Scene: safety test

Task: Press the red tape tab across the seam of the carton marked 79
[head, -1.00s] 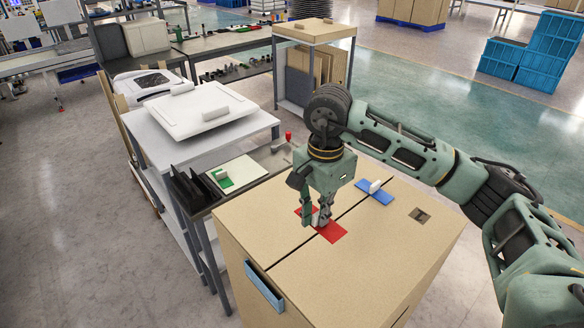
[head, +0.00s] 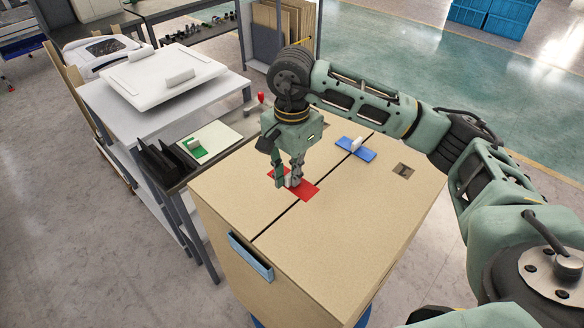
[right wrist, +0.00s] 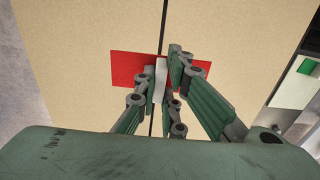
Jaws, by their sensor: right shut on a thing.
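The red tape tab (head: 306,192) lies across the dark seam (head: 275,220) on top of a tan carton (head: 350,225). It also shows in the right wrist view (right wrist: 128,68), on both sides of the seam. My right gripper (head: 288,183) is right above the tab, pointing down. It is shut on the tab's small white grip (right wrist: 161,78), which stands up near the seam. Whether the tab lies fully flat on the carton is hard to tell. No number 79 can be read on the carton. My left gripper is not in view.
A blue tab (head: 356,149) with a white grip lies across the same seam farther back. A blue handle (head: 251,257) is on the carton's front side. At left, a grey table (head: 130,131) holds a white board. A green tab (head: 195,148) lies on a bench beside the carton.

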